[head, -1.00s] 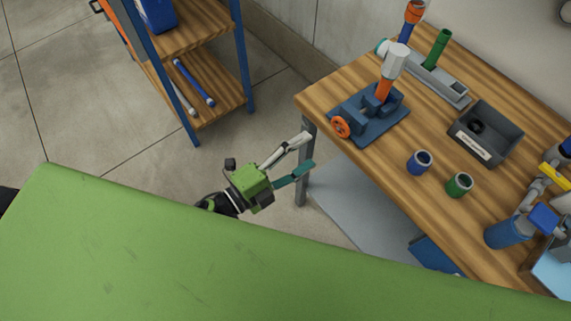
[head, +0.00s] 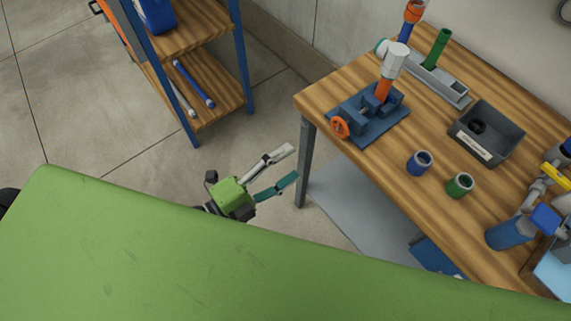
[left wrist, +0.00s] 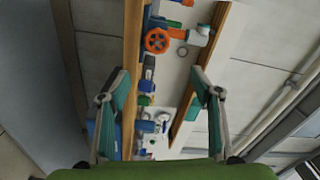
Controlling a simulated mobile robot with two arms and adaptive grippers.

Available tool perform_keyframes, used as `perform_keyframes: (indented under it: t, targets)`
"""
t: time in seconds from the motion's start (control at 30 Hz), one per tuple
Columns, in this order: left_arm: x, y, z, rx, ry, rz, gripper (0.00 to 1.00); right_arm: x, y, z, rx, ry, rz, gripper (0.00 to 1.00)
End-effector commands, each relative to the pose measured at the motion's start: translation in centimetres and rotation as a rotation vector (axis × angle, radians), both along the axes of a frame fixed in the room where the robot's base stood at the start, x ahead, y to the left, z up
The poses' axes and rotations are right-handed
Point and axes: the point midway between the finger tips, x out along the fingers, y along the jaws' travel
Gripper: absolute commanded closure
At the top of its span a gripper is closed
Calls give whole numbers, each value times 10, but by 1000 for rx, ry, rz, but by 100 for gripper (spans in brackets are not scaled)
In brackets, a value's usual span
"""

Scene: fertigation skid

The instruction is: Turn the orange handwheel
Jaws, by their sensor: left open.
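The orange handwheel (head: 340,127) is on the front left side of a dark blue vise-like fixture (head: 370,121) near the table's left corner. In the left wrist view the handwheel (left wrist: 157,40) shows as a spoked ring, beyond and above the fingertips. My left gripper (head: 294,164) is open and empty, off the table's left end and apart from the handwheel. In the left wrist view its two fingers (left wrist: 158,82) are spread wide, with nothing between them touching. My right gripper is not in view.
The wooden table (head: 385,169) carries a blue ring (head: 420,163), a green ring (head: 459,185) and a grey bin (head: 487,134). A table leg (head: 306,165) stands close to my left gripper. A blue-framed shelf (head: 205,95) stands at the back left, with open floor between.

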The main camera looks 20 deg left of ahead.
Motion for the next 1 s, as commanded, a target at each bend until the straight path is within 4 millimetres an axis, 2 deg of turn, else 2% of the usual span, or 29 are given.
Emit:
perform_keyframes:
  t: [0.33, 0.47, 1.0]
  targets:
    - [0, 0, 0, -1, -1, 0, 41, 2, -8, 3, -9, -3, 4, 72]
    - [-6, 4, -1, 1, 2, 0, 41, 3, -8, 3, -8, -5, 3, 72]
    - [-85, 65, -3, 0, 3, 0, 41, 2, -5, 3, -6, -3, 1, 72]
